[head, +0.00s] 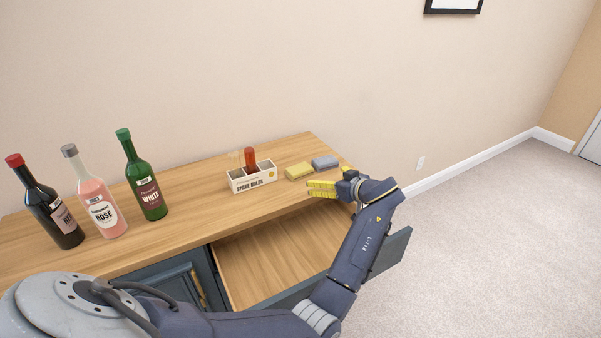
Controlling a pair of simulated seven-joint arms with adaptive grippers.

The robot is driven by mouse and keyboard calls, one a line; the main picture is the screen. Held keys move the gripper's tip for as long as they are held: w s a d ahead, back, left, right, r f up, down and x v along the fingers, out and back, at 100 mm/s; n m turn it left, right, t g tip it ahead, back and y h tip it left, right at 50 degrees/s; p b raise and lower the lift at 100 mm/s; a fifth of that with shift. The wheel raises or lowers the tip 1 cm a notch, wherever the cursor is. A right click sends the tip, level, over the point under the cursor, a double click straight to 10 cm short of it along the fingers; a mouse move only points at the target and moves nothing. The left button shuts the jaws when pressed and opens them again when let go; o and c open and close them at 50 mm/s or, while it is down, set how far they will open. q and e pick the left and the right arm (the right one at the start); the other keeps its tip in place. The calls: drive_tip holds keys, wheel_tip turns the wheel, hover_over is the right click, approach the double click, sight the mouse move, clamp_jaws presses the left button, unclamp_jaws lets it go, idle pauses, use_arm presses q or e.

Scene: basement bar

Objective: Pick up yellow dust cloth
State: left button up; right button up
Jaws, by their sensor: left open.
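A folded yellow dust cloth (298,171) lies flat on the wooden counter, right of the small white box. My left gripper (309,189) has yellow fingers that point left. It is open with nothing seen between its fingers, and in the picture it sits just below and right of the yellow cloth, apart from it. A small yellow patch shows just behind the gripper's wrist; I cannot tell what it belongs to. My right gripper is out of view.
A folded grey cloth (325,163) lies right of the yellow one. A white box (241,185) holds a red item. Several bottles, including a green one (148,185), stand at left on the counter (190,198). An open drawer (280,256) juts out below the counter.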

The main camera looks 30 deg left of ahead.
sight(304, 172)
use_arm(q)
drive_tip(key=x, duration=1.5)
drive_tip(key=shift+w+a+r, duration=0.1)
drive_tip(key=shift+w+a, duration=0.15)
drive_tip(key=shift+a, duration=0.15)
drive_tip(key=c, duration=1)
